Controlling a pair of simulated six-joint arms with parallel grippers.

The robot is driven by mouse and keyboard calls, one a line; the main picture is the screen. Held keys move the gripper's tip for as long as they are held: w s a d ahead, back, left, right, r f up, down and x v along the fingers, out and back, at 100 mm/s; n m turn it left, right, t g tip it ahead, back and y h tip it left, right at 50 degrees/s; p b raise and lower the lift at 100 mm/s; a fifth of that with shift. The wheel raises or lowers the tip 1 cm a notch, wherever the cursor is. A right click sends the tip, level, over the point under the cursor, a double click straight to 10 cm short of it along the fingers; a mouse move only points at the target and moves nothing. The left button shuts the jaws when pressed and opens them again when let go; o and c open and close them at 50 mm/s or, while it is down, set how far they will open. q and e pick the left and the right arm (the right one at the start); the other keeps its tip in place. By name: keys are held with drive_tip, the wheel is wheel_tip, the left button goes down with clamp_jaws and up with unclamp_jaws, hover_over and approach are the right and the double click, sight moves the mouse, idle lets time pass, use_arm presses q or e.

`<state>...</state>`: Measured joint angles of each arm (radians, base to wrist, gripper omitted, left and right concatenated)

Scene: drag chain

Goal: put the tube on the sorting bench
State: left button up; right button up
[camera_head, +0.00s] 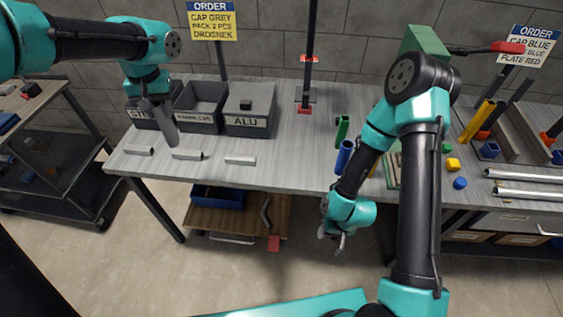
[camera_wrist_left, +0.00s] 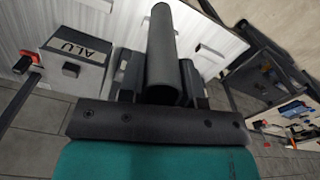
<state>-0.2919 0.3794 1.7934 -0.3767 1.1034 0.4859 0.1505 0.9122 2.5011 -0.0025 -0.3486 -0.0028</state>
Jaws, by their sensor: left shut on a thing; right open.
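A dark grey tube (camera_head: 166,128) is held by my left gripper (camera_head: 150,103) over the back left of the grey bench (camera_head: 290,150). It hangs tilted in front of the bins in the head view. In the left wrist view the same tube (camera_wrist_left: 162,48) stands out between the fingers of my left gripper (camera_wrist_left: 160,92), which is shut on it. Whether the tube's lower end touches the bench cannot be told. My right gripper (camera_head: 338,238) is open and empty, low in front of the bench's front edge.
A bin marked ALU (camera_head: 247,122), an open middle bin (camera_head: 200,120) and a partly hidden left bin (camera_head: 140,119) stand at the back. Short grey pieces (camera_head: 187,154) lie along the front. Blue and green cylinders (camera_head: 343,157) stand right of the clear middle. A cart (camera_head: 50,150) stands left.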

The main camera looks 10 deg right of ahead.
use_arm(q)
drive_tip(key=s+d+f+m, duration=0.4)
drive_tip(key=s+d, duration=0.1)
drive_tip(key=d, duration=0.6)
drive_tip(key=s+d+f+m, duration=0.4)
drive_tip(key=s+d+f, duration=0.1)
drive_tip(key=d, duration=0.6)
drive_tip(key=s+d+f+m, duration=0.4)
drive_tip(key=d+f, duration=0.1)
drive_tip(key=d, duration=0.6)
drive_tip(key=shift+s, duration=0.4)
drive_tip(key=shift+w+d+f, duration=0.1)
drive_tip(key=w+d+f, duration=0.1)
drive_tip(key=w+d, duration=0.3)
drive_tip(key=w, duration=1)
drive_tip(key=shift+w+f, duration=0.2)
drive_tip(key=shift+w, duration=0.15)
drive_tip(key=shift+w+d, duration=0.1)
drive_tip(key=shift+d, duration=0.05)
drive_tip(key=shift+w+f, duration=0.2)
drive_tip(key=shift+f, duration=1.55)
